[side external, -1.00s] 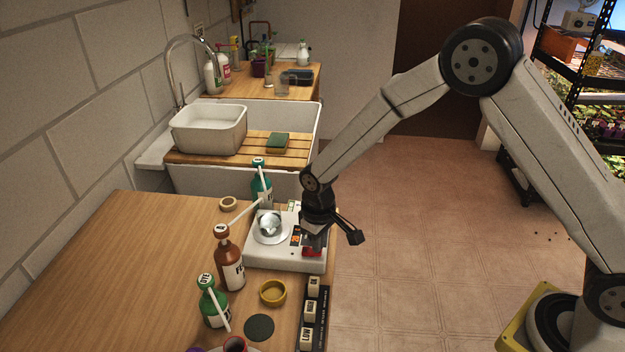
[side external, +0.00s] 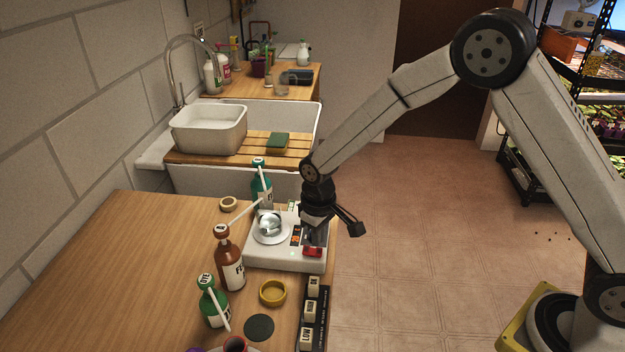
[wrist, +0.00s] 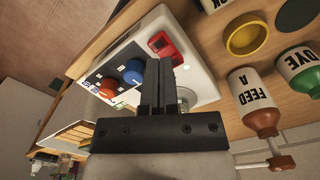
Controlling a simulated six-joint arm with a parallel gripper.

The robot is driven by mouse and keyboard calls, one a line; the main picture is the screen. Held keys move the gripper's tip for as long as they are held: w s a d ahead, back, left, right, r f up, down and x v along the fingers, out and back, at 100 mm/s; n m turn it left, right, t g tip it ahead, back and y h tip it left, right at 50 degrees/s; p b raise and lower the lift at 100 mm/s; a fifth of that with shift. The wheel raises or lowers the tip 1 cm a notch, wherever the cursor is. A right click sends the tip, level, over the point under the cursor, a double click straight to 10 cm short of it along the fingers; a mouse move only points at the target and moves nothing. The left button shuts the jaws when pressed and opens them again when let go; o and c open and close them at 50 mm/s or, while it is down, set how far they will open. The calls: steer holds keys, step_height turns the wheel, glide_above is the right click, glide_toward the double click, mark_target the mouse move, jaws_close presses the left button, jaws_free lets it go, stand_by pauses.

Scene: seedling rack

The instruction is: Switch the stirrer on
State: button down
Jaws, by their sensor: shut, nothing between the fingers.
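The stirrer (side external: 257,255) is a white box near the bench's right edge, with a round plate and a shiny rounded vessel (side external: 270,223) on it. Its red rocker switch (side external: 312,252) sits at the front right corner; the same switch shows beyond my fingertips in the wrist view (wrist: 166,46). A blue knob (wrist: 134,71) and an orange-red knob (wrist: 107,88) lie beside it. A small green spot seems to show left of the switch in the side view. My gripper (side external: 314,241) is shut and empty, pointing down just above the switch, apparently clear of it.
A brown bottle (side external: 231,268) and a green bottle (side external: 214,307) stand left of and in front of the stirrer. Another green bottle (side external: 261,190) stands behind it. A yellow dish (side external: 273,293) and a black labelled strip (side external: 315,310) lie in front. The left bench is clear.

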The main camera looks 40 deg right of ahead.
mark_target(318, 250)
steer(key=shift+r, duration=2.3)
steer(key=s+d+r+m+t, duration=0.1)
steer(key=s+d+r, duration=0.1)
steer(key=s+d, duration=0.3)
steer(key=s+d+r+m+t, duration=0.1)
steer(key=s+d, duration=0.5)
steer(key=s, duration=0.6)
steer(key=shift+r+m+t, duration=0.3)
steer(key=shift+r+m, duration=0.1)
steer(key=shift+m, duration=0.1)
